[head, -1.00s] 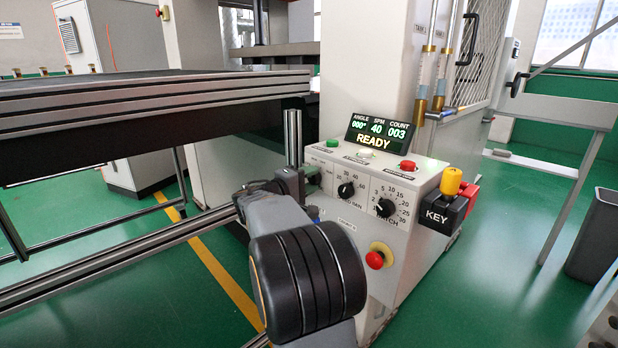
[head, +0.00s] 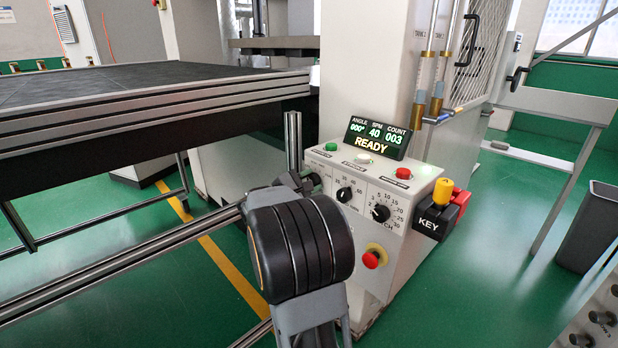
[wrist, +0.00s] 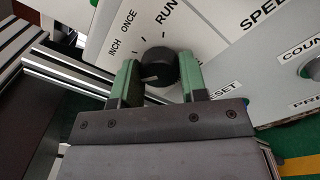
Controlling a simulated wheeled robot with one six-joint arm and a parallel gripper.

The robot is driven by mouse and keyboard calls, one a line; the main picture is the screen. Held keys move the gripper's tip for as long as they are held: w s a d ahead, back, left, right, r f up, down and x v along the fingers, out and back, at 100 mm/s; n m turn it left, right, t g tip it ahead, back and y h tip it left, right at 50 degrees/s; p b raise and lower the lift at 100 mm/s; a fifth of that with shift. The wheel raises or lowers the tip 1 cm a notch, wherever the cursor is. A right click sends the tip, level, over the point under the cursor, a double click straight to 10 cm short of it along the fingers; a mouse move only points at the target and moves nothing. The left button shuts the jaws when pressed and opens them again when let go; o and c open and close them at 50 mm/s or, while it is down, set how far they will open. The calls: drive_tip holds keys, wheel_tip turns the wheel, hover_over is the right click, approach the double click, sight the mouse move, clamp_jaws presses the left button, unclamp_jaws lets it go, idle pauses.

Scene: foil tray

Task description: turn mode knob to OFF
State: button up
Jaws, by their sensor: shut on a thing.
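The mode knob (wrist: 160,68) is black and round, on a white panel in the wrist view. INCH, ONCE and RUN are printed around it. Its pale pointer line slants left and slightly down, towards the left finger. No OFF label shows. My gripper (wrist: 160,78) has its two green fingers on either side of the knob and is shut on it.
The box carries a READY display (head: 375,138), a red emergency button (head: 373,259), a batch knob (head: 380,212) and a KEY block (head: 430,222). A vertical metal post (head: 293,142) and a conveyor table (head: 150,98) stand close on the left.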

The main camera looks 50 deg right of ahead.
drive_tip(key=shift+n+p, duration=0.35)
drive_tip(key=shift+n, duration=0.25)
drive_tip(key=o, duration=0.9)
drive_tip(key=a, duration=0.9)
drive_tip(key=a+p, duration=0.1)
drive_tip(key=a, duration=0.3)
drive_tip(key=shift+w+a+f, duration=0.2)
drive_tip(key=shift+w+a, duration=0.2)
